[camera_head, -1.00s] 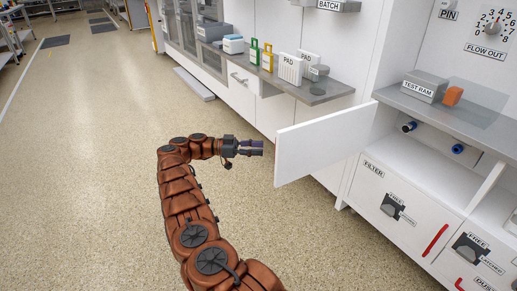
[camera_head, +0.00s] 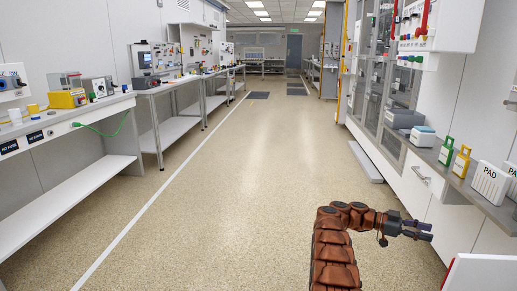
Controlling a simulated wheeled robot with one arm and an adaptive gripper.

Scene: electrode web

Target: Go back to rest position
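My gripper (camera_head: 424,231) is at the lower right of the head view, at the end of my brown segmented arm. Its two dark fingers point right, with a narrow gap between them and nothing held. It is in front of the white cabinets, left of and above the open white door (camera_head: 485,273). The door shows only in part at the bottom right corner.
Right of my gripper, a grey counter (camera_head: 482,200) carries a white PAD box (camera_head: 490,183), a yellow holder (camera_head: 461,162) and a green holder (camera_head: 446,151). Benches (camera_head: 75,118) with instruments line the left wall. The speckled aisle floor (camera_head: 240,170) between is clear.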

